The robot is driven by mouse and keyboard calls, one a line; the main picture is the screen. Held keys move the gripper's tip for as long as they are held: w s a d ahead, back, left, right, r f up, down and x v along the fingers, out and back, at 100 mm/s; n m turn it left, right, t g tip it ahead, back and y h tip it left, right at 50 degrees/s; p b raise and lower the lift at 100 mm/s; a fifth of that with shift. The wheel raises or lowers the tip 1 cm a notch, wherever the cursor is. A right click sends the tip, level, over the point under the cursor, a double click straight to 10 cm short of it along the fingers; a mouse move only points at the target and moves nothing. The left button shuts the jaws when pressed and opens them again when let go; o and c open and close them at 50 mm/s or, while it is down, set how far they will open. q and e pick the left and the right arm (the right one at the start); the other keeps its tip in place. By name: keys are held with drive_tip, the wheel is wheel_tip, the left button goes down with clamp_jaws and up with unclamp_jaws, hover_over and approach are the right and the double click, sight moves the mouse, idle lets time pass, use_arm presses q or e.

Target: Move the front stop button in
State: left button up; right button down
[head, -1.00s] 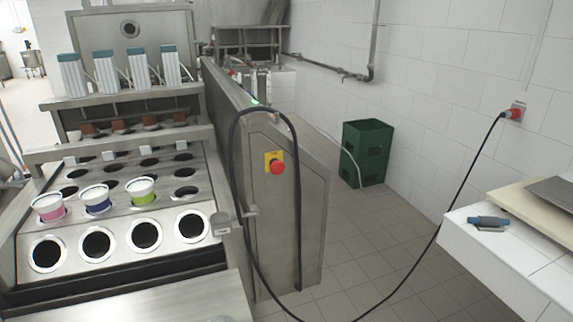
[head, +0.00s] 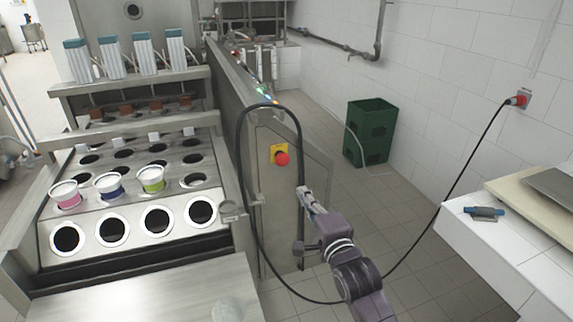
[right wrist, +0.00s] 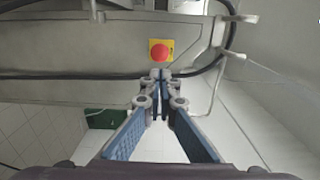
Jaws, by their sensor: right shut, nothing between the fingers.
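The front stop button (head: 282,159) is a red mushroom knob on a yellow plate on the machine's steel side cabinet. It also shows in the right wrist view (right wrist: 159,53), just beyond my fingertips. My right gripper (head: 306,192) is below and a little right of the button in the head view. In the right wrist view my right gripper (right wrist: 161,76) is shut and empty, its tips pointing towards the button. They look apart from the knob, though the exact gap cannot be told. My left gripper is not in view.
A black cable (head: 240,190) loops over the cabinet beside the button and runs to a red wall socket (head: 518,100). Three cups sit in the filler's tray (head: 125,219). A green crate (head: 370,132) stands by the wall. A white tiled counter (head: 500,247) is at right.

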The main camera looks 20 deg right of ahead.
sight(283, 162)
drive_tip(key=shift+w, duration=0.15)
drive_tip(key=w+p, duration=0.1)
drive_tip(key=w, duration=0.3)
drive_tip(key=w+p, duration=0.1)
drive_tip(key=w, duration=0.4)
drive_tip(key=w+p, duration=0.2)
drive_tip(key=w, duration=0.2)
drive_tip(key=shift+w+a, duration=0.25)
drive_tip(key=shift+w, duration=0.1)
